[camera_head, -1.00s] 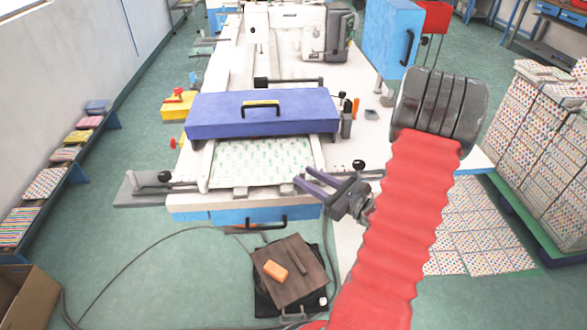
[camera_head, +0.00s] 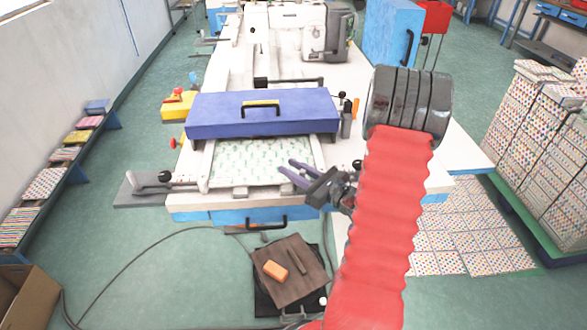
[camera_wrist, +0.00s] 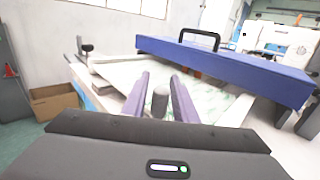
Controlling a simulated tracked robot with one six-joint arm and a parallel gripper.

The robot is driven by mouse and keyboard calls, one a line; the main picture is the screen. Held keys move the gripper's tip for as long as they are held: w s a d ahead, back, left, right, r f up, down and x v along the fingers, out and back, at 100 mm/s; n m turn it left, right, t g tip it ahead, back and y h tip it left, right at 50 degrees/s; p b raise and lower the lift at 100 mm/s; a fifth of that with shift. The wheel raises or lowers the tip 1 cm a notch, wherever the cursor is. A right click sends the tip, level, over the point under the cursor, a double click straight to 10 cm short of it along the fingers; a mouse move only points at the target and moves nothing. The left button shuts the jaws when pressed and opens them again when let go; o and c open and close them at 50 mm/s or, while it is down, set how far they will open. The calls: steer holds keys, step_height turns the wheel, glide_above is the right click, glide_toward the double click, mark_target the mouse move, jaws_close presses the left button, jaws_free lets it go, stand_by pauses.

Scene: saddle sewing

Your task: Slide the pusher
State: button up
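No part is clearly marked as the pusher. The blue cover (camera_head: 262,114) with a black handle (camera_head: 261,112) lies across the white machine; it also shows in the wrist view (camera_wrist: 225,68). A bar with a black knob (camera_head: 165,177) sits at the machine's left; that knob shows in the wrist view (camera_wrist: 87,48). Another black knob (camera_head: 357,164) stands at the right, close behind my gripper. My gripper (camera_head: 286,168) is open, its purple fingers apart over the right side of the patterned sheet (camera_head: 245,165). A grey rounded post (camera_wrist: 160,98) shows between the fingers; I cannot tell whether they touch it.
A blue drawer front with a black handle (camera_head: 265,221) is below the sheet. A brown board (camera_head: 290,285) with an orange block (camera_head: 275,270) lies below it. Stacked patterned boxes (camera_head: 530,150) stand at the right. Floor at the left (camera_head: 150,240) is mostly clear, crossed by a cable.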

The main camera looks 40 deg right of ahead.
jaws_close()
steer(key=shift+w, duration=0.1)
stand_by(0.3)
steer(key=shift+w+d, duration=0.6)
steer(key=shift+w, duration=0.15)
steer(key=shift+w+d, duration=0.55)
steer(key=shift+w, duration=0.2)
steer(key=shift+o, duration=1.3)
jaws_free()
steer(key=shift+s, duration=0.1)
steer(key=s+d, duration=0.2)
steer(key=s, duration=1.1)
steer(key=shift+s+d, duration=0.2)
steer(key=shift+d, duration=0.05)
